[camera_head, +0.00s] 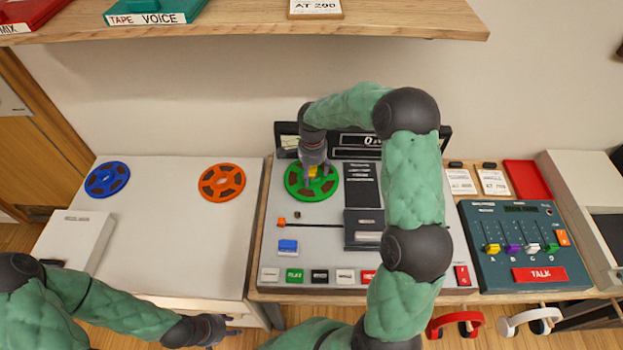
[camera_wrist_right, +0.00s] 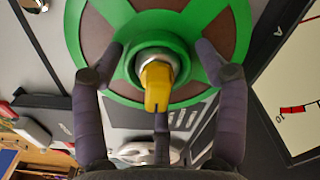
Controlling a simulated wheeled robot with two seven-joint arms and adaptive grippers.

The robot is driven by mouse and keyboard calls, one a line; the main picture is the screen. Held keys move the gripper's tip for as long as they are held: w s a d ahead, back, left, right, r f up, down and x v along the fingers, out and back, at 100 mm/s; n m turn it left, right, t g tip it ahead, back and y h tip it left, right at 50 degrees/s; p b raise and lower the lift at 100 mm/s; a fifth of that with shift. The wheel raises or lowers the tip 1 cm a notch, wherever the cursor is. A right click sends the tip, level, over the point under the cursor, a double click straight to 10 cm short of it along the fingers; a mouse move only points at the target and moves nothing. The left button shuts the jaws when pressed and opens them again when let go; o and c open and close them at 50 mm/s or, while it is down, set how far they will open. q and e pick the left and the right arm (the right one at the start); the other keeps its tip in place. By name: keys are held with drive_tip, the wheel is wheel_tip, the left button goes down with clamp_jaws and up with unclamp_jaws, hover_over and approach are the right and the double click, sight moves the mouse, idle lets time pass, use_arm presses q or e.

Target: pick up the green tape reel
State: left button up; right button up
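The green tape reel (camera_head: 299,190) lies on the tape machine at the centre, with a yellow-tipped spindle at its hub. In the right wrist view the green reel (camera_wrist_right: 120,70) fills the top, and the yellow tip (camera_wrist_right: 158,88) points at the camera. My right gripper (camera_head: 314,172) reaches down over the reel from behind. Its fingers (camera_wrist_right: 165,65) are spread apart on either side of the hub, close to the reel's face; whether they touch it I cannot tell. My left gripper (camera_head: 222,322) is low at the left, in front of the white table; its fingers are too small to judge.
A blue reel (camera_head: 107,179) and an orange reel (camera_head: 222,183) lie on the white table (camera_head: 165,235). A mixer with sliders (camera_head: 525,250) stands right of the machine. A wooden shelf (camera_head: 270,27) overhangs at the back. Headphones (camera_head: 455,322) hang at the front edge.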

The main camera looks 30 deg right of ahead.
drive_tip(key=c, duration=0.9)
drive_tip(key=shift+r, duration=0.1)
